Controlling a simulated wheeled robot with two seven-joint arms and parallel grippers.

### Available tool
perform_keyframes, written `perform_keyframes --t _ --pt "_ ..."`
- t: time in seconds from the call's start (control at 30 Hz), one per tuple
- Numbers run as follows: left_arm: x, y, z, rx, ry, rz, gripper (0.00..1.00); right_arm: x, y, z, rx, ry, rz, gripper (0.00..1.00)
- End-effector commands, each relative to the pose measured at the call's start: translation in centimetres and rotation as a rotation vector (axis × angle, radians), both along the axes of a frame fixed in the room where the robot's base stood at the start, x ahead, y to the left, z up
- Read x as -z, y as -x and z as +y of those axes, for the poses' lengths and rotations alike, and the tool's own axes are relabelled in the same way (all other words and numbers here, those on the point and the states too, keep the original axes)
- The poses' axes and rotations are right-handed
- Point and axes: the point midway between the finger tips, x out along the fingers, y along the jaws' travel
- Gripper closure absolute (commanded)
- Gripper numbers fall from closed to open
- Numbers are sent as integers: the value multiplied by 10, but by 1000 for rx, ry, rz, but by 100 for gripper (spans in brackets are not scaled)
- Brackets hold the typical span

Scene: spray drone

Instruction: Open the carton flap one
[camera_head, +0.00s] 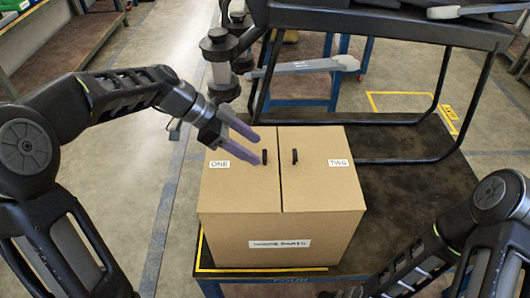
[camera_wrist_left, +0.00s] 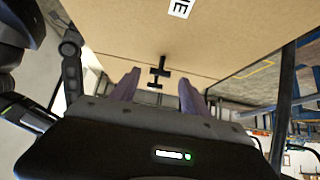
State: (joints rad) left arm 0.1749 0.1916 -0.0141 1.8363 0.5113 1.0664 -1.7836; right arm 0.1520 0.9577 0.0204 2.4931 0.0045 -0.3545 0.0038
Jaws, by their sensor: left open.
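A closed brown carton (camera_head: 282,235) stands on a dark table. Its top has two flaps split by a seam. Flap one (camera_head: 225,188), labelled ONE, is on the left with a small black handle (camera_head: 264,156) near the seam. Flap two (camera_head: 325,190), labelled TWO, is on the right with its own handle (camera_head: 294,156). My left gripper (camera_head: 257,149) is open and empty, its purple fingers over flap one close to its handle. In the left wrist view flap one's handle (camera_wrist_left: 163,67) shows between and beyond the open fingers (camera_wrist_left: 158,90). Contact cannot be told.
The dark table (camera_head: 395,190) has bare room right of the carton. A black frame (camera_head: 440,100) with a grey drone arm (camera_head: 305,66) stands behind. My right arm is at the lower right; its jaws cannot be made out.

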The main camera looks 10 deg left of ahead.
Motion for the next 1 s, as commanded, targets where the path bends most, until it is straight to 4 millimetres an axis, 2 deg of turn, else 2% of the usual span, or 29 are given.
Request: perform_keyframes --t 0.1,0.3,0.67,1.0 --pt "12 -3 -15 3 2 4 45 -7 1 0 1 2 2 64" --pt "30 -8 -31 2 1 0 45 -11 1 -1 2 3 4 64" --pt "35 -9 -34 0 0 0 46 -11 2 -1 1 3 5 64" --pt "35 -9 -34 0 0 0 74 -11 2 -1 2 3 4 64"
